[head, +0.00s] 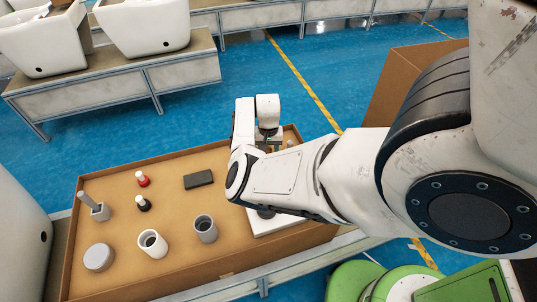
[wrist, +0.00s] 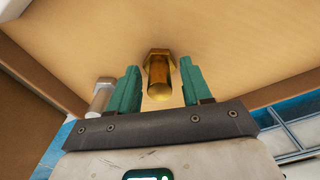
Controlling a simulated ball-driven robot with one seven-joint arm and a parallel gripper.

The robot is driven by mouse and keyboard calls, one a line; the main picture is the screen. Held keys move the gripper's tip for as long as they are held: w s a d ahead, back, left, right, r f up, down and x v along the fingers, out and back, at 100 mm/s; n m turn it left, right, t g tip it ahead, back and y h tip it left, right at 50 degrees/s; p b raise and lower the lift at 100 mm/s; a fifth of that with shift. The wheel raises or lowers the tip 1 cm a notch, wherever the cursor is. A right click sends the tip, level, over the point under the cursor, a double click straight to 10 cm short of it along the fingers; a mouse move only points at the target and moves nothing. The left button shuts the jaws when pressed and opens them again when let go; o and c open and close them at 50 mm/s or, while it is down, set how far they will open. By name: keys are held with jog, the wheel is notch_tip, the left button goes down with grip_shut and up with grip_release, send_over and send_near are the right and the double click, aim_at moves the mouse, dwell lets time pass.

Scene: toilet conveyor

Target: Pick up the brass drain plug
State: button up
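The brass drain plug (wrist: 160,76) shows in the wrist view as a golden hex-headed piece with a round shank, against the tan cardboard surface. My gripper (wrist: 159,66) is open, with one teal finger on each side of the plug and small gaps visible on both sides. I cannot tell how deep the plug sits between the fingers. In the head view my gripper end (head: 268,140) is over the right part of the cardboard tray (head: 215,277), and the plug is hidden there by my arm.
A pale bolt-like piece (wrist: 102,94) stands just left of my gripper. The tray holds a black block (head: 198,179), a grey cup (head: 205,229), a white cup (head: 152,244), a round grey lid (head: 99,257), and red (head: 143,181) and black (head: 143,204) stoppers. A white slab (head: 275,223) lies under my arm.

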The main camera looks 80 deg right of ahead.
grip_shut()
jog(key=shift+r, duration=0.1)
dwell(0.3)
